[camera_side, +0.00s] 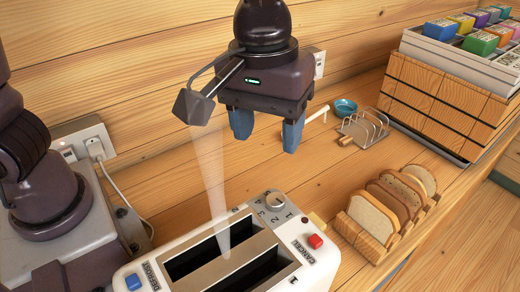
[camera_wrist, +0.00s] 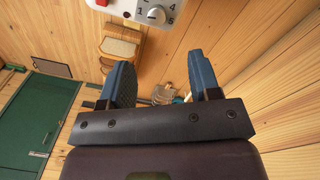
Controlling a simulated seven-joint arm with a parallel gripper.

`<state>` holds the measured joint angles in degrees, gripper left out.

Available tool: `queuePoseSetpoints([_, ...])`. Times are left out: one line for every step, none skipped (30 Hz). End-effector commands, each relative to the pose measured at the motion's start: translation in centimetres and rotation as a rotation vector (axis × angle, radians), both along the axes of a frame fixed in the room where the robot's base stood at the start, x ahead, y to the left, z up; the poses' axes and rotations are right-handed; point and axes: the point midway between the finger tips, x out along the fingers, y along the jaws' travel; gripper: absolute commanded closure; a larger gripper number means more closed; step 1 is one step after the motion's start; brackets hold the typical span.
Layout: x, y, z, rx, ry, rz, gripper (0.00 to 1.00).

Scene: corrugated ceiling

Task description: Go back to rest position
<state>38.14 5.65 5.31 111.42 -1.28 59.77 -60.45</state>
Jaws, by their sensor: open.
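My gripper (camera_side: 266,132) hangs above the wooden counter in the side view, behind the toaster. Its two blue fingers point down and stand wide apart, with nothing between them. In the wrist view my gripper (camera_wrist: 155,80) also shows open and empty. The white toaster (camera_side: 302,272) has two dark slots that look empty, a numbered dial, a red button and a blue button. Part of the toaster's control face (camera_wrist: 160,12) shows at the top of the wrist view.
A wooden rack (camera_side: 350,230) holds bread slices at the right. A wire rack (camera_side: 366,130) and a small blue bowl (camera_side: 345,106) stand farther back. A wooden crate (camera_side: 440,105) with colored boxes fills the back right. A wall outlet with a plugged-in cable (camera_side: 98,150) is at left.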

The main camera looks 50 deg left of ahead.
Motion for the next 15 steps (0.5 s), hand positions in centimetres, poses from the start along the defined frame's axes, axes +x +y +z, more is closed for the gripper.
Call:
queuePoseSetpoints([-0.7, 0.7, 0.0, 0.0, -0.009, -0.105, 0.43])
queuePoseSetpoints([-1.0, 1.4, 0.1, -0.002, -0.02, -0.169, 0.43])
queuePoseSetpoints([-1.4, 2.4, 0.4, -0.004, -0.038, -0.251, 0.43])
queuePoseSetpoints([-1.7, 3.4, 0.6, -0.007, -0.056, -0.308, 0.43])
queuePoseSetpoints([-2.1, 4.4, 0.9, -0.008, -0.077, -0.363, 0.43])
queuePoseSetpoints([-2.7, 5.9, 1.3, -0.007, -0.108, -0.434, 0.43])
queuePoseSetpoints([-3.1, 7.1, 1.7, -0.004, -0.136, -0.481, 0.43])
queuePoseSetpoints([-3.6, 8.3, 1.9, 0.003, -0.161, -0.522, 0.43])
queuePoseSetpoints([-4.3, 9.8, 2.2, 0.013, -0.196, -0.568, 0.43])
queuePoseSetpoints([-4.8, 10.8, 2.5, 0.024, -0.223, -0.596, 0.43])
queuePoseSetpoints([-5.4, 11.8, 2.6, 0.037, -0.248, -0.618, 0.43])
queuePoseSetpoints([-6.1, 13.1, 2.8, 0.056, -0.28, -0.635, 0.43])
queuePoseSetpoints([-6.6, 13.9, 3.0, 0.07, -0.304, -0.641, 0.43])
queuePoseSetpoints([-7.1, 14.7, 3.1, 0.085, -0.325, -0.64, 0.43])
queuePoseSetpoints([-7.6, 15.6, 3.3, 0.103, -0.351, -0.629, 0.43])
